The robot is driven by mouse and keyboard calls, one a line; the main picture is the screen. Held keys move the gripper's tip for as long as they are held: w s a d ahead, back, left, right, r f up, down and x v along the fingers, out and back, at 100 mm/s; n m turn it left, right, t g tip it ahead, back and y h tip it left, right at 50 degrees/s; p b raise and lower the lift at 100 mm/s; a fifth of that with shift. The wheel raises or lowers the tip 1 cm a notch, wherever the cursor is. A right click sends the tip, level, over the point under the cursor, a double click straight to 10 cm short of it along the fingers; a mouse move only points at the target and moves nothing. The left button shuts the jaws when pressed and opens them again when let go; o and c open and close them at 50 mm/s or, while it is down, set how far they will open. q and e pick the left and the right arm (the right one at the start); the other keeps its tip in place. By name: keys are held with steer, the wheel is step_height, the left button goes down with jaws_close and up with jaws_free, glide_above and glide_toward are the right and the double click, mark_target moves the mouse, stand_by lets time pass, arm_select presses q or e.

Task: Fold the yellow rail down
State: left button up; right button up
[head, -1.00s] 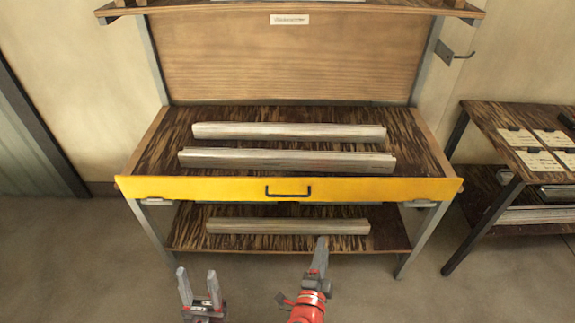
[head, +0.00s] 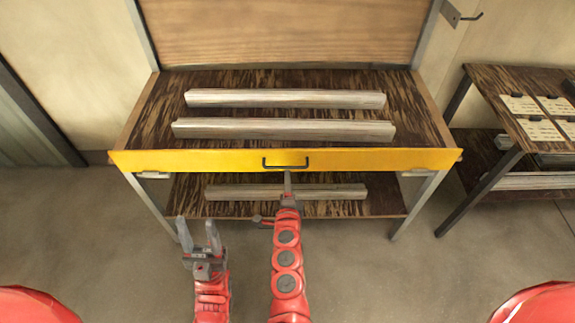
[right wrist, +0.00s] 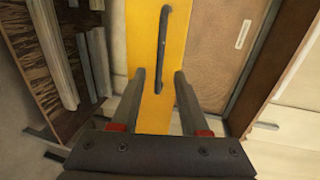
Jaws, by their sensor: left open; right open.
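The yellow rail (head: 215,161) stands upright along the front edge of the bench, with a dark handle (head: 286,167) at its middle. In the right wrist view the rail (right wrist: 143,40) runs up the picture, and the handle (right wrist: 161,50) lies ahead of and between my open fingers. My right gripper (head: 287,180) is just in front of the handle and below it in the head view; it also shows in the right wrist view (right wrist: 163,80), open and empty. My left gripper (head: 198,222) is open and empty, lower left, in front of the bench.
Two grey profiles (head: 285,98) lie on the bench top behind the rail. Another profile (head: 240,191) lies on the lower shelf (head: 190,205). A side table (head: 485,90) with cards stands at the right. The floor left of the bench is clear.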

mark_target(287, 168)
steer(key=x, duration=0.7)
steer(key=shift+p, duration=0.35)
steer(key=shift+w+d, duration=0.15)
steer(key=shift+w, duration=0.2)
jaws_close()
steer(key=shift+f, duration=0.1)
stand_by(0.7)
